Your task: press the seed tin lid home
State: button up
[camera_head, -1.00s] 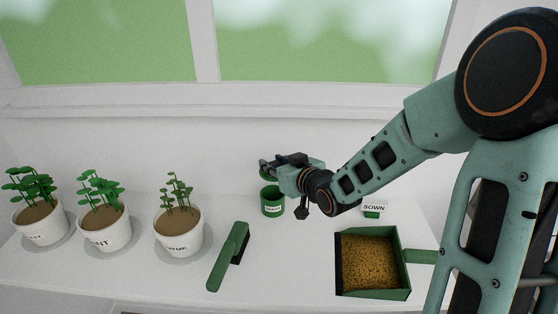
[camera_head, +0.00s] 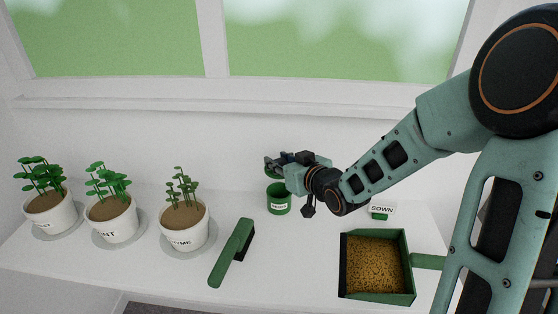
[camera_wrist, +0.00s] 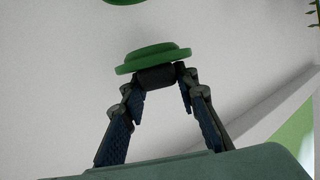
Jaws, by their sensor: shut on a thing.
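The green seed tin (camera_head: 279,203) with a white label stands upright on the white shelf in the head view. My gripper (camera_head: 273,163) is just above it and shut on the lid. The green lid (camera_wrist: 153,58) shows in the wrist view, its dark knob (camera_wrist: 156,78) between my fingertips (camera_wrist: 158,82). In the head view the lid (camera_head: 270,173) is a small green patch over the tin, partly hidden by my fingers. The lid looks apart from the tin. A green edge at the top of the wrist view is cut off, and I cannot tell what it is.
Potted plants (camera_head: 113,222) stand on the left. A green-handled brush (camera_head: 233,252) lies in front of the tin. A green dustpan (camera_head: 410,285) full of brown grains lies at the right, with a "SOWN" label (camera_head: 382,210) behind it. The window wall is close behind.

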jog(key=shift+f+b, duration=2.25)
jog(key=shift+f, duration=0.45)
jog(key=shift+f, duration=1.2)
jog(key=o, duration=1)
jog(key=shift+o, duration=0.2)
jog(key=shift+s+d, duration=0.1)
jog(key=v, duration=0.7)
jog(key=shift+r, duration=0.15)
